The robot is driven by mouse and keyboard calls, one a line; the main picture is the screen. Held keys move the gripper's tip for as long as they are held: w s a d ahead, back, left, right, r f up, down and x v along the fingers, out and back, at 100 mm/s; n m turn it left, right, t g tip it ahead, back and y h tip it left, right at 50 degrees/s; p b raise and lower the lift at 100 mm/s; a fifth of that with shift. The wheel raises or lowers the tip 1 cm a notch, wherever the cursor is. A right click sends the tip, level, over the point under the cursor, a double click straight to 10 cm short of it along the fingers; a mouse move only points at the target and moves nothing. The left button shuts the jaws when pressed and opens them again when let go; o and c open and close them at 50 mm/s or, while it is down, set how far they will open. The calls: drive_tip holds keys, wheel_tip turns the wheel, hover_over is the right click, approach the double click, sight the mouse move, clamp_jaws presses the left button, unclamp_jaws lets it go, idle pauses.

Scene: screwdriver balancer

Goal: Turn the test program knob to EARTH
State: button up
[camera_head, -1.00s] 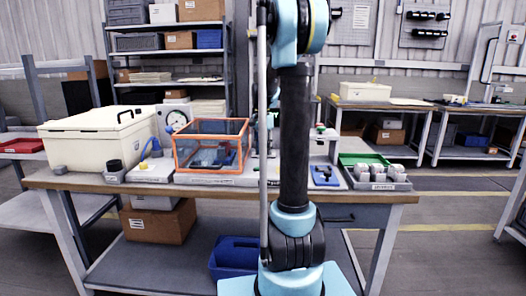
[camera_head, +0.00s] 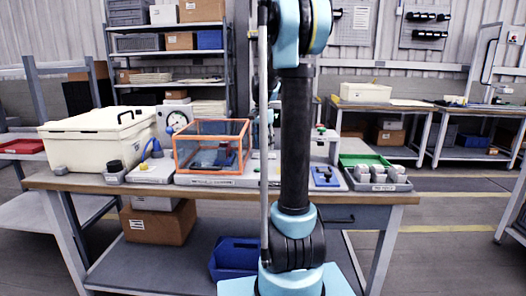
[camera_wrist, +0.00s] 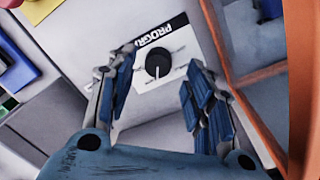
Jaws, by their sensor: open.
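The test program knob (camera_wrist: 158,64) is a round black knob on a white panel marked "PROGRA…" (camera_wrist: 153,37), cut off by a finger. Its white pointer line faces down in the wrist view; the position words around it are too small to read. My gripper (camera_wrist: 155,85) is open, with its blue-padded fingers on the left and right of the knob. I see a gap on each side, and no contact shows. In the head view my arm blocks the knob and most of the gripper.
The orange-framed clear box (camera_head: 212,123) stands on the bench, and its frame shows close on the right in the wrist view (camera_wrist: 301,90). A cream case (camera_head: 85,137) and a dial gauge (camera_head: 178,121) stand to the left. A green-backed tray (camera_head: 366,160) is at right.

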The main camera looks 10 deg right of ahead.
wheel_tip(320, 180, up, 9)
drive_tip(key=shift+w+a, duration=0.15)
drive_tip(key=shift+w, duration=0.1)
idle(0.3)
drive_tip(key=s+f+n, duration=0.2)
drive_tip(key=s, duration=0.4)
drive_tip(key=s+a+f+n+t, duration=0.1)
drive_tip(key=s+f, duration=0.1)
drive_tip(key=s, duration=0.5)
drive_tip(key=s+a+f+n, duration=0.1)
drive_tip(key=s+f+n, duration=0.1)
drive_tip(key=s, duration=0.5)
drive_tip(key=shift+s+a+f+n, duration=0.1)
drive_tip(key=shift+s+f+n, duration=0.05)
drive_tip(key=shift+f+n, duration=0.2)
drive_tip(key=s+a+f+n+t, duration=0.1)
drive_tip(key=s+f+n, duration=0.4)
drive_tip(key=s+f, duration=1.1)
drive_tip(key=shift+f+n+t, duration=0.15)
drive_tip(key=shift+n+t, duration=0.2)
drive_tip(key=shift+t, duration=0.05)
drive_tip(key=shift+s+a, duration=0.1)
